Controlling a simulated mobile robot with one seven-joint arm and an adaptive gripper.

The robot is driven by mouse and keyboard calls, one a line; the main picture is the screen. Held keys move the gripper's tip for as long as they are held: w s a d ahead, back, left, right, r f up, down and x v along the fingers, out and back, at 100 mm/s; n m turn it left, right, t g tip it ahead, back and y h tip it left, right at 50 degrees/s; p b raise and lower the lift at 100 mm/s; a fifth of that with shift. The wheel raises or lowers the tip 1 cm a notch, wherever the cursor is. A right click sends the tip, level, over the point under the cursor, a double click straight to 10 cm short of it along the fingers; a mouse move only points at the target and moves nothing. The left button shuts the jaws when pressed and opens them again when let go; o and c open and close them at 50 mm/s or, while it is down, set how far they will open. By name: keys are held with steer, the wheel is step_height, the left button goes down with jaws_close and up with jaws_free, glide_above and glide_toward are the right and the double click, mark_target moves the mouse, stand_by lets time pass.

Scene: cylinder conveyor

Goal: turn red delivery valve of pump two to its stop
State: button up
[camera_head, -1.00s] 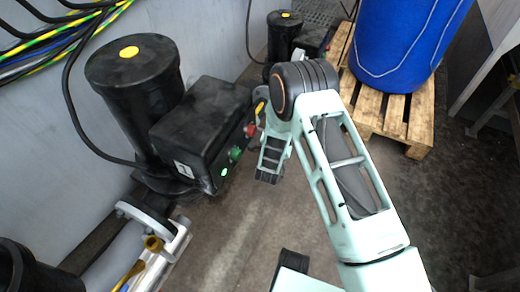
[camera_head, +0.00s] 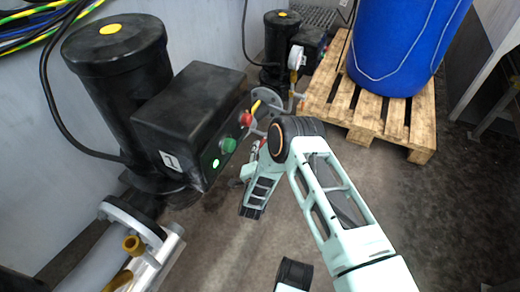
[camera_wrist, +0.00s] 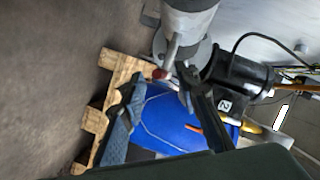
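In the wrist view, a small red end (camera_wrist: 159,74) on a grey lever, apparently the red delivery valve, sits beside a grey cylindrical pipe part (camera_wrist: 190,20). My gripper (camera_wrist: 161,77) is open, its two dark fingers apart with the red end seen between their tips; I cannot tell whether they touch it. A black pump unit (camera_wrist: 237,75) with a white label "2" stands beyond. In the head view, the farther pump (camera_head: 277,40) stands at the back, with a round gauge beside it.
The near black pump (camera_head: 120,85) with its control box (camera_head: 185,115) stands at left, close to my arm. A yellow lever (camera_head: 257,107) shows beyond the box. A blue barrel (camera_head: 405,45) stands on a wooden pallet (camera_head: 385,120) at the back right. The floor at right is clear.

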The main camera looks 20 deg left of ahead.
mark_target(262, 143)
steer(key=shift+b+x, duration=0.4)
steer(key=shift+x, duration=1.3)
jaws_close()
